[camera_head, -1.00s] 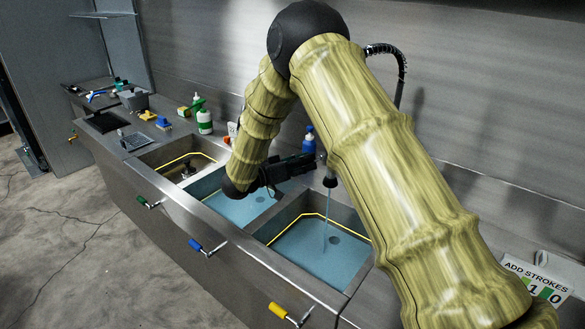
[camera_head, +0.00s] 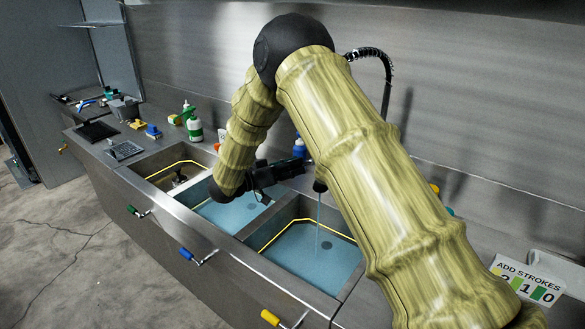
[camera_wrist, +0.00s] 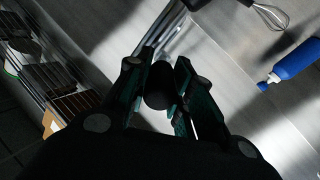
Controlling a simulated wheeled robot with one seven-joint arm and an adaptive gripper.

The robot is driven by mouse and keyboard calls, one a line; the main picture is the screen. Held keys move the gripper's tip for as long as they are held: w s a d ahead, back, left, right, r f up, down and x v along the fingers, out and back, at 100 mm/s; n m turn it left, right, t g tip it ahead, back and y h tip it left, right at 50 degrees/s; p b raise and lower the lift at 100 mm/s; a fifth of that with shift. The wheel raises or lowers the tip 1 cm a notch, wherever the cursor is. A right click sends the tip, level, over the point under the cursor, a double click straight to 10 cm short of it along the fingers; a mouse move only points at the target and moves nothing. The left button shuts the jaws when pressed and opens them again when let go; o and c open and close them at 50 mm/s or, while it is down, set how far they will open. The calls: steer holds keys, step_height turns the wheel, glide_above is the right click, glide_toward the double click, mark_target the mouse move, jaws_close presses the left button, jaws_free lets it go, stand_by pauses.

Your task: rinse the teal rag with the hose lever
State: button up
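My gripper (camera_head: 303,163) reaches over the sinks beside the black hose nozzle (camera_head: 320,186). A thin stream of water falls from the nozzle into the right basin (camera_head: 345,293). In the wrist view, the two fingers of my gripper (camera_wrist: 166,62) stand apart with a dark rounded piece (camera_wrist: 158,88) between them. I cannot tell whether they press on it. The fingers have teal inner faces. I cannot make out the teal rag for certain; a small teal patch (camera_head: 449,211) shows behind my arm. The hose lever is not clearly visible.
A blue bottle (camera_head: 299,147) stands behind the gripper and shows in the wrist view (camera_wrist: 294,62). A green-and-white bottle (camera_head: 194,128) and small items stand on the left counter. Blue (camera_head: 187,254) and yellow (camera_head: 270,317) handles project from the front. An "ADD STROKES" sign (camera_head: 527,280) stands right.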

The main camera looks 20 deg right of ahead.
steer(key=o, duration=0.3)
steer(key=shift+d+f, duration=0.2)
steer(key=shift+f, duration=0.05)
steer(key=shift+o, duration=0.3)
steer(key=shift+w+d, duration=0.1)
steer(key=shift+a+r, duration=0.15)
steer(key=shift+a, duration=0.3)
steer(key=s+a, duration=0.1)
steer(key=a, duration=1)
steer(key=shift+s, duration=0.35)
steer(key=shift+a, duration=0.15)
